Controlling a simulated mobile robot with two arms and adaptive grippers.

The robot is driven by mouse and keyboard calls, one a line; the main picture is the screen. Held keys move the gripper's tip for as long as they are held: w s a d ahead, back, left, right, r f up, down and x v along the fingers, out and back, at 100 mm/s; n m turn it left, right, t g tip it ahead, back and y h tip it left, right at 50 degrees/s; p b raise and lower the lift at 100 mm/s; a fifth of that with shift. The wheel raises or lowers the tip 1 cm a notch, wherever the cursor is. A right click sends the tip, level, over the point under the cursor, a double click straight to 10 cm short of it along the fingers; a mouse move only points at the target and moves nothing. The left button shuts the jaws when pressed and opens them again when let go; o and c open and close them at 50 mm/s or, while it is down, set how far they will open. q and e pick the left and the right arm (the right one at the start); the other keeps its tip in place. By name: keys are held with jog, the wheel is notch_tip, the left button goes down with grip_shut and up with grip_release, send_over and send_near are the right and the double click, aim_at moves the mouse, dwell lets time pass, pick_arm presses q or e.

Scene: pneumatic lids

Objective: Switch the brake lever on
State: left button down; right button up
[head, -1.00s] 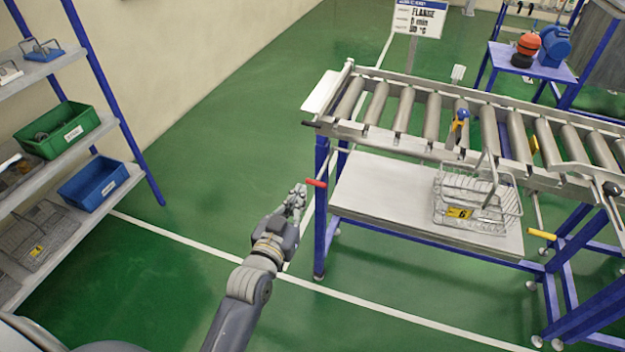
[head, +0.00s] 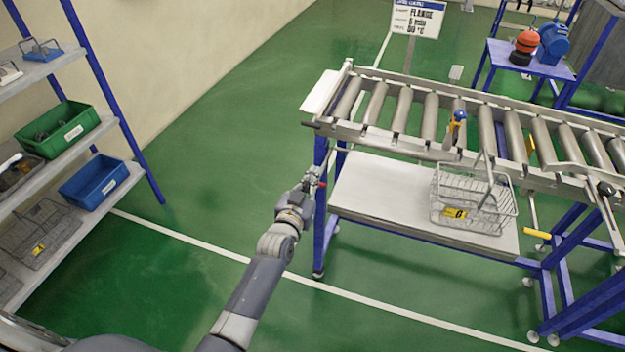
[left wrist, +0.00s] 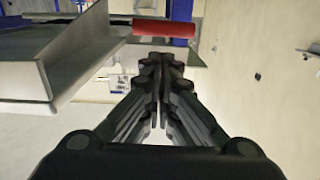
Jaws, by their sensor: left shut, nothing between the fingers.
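A short red handle (head: 322,184) sticks out at the left end of the roller conveyor (head: 345,128), beside its blue leg. It also shows in the left wrist view (left wrist: 165,28), just beyond my fingertips. A yellow handle (head: 537,234) and a black-knobbed lever (head: 606,189) are at the right of the conveyor frame. No label shows which one is the brake lever. My left gripper (head: 314,174) is shut and empty, close to the red handle and partly covering it in the head view. I cannot tell whether they touch. My right gripper is not in view.
A wire basket (head: 470,200) stands on the conveyor's lower shelf (head: 375,190). A shelf rack with a green bin (head: 62,130) and a blue bin (head: 95,184) is at the left. The green floor between is clear.

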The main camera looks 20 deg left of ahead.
pick_arm(q)
jog(key=shift+f, duration=0.55)
notch_tip(320, 180, down, 6)
jog(key=t+b, duration=0.2)
jog(key=b, duration=0.9)
jog(key=shift+f+t, duration=0.2)
jog(key=shift+t, duration=0.1)
jog(key=shift+s, duration=0.15)
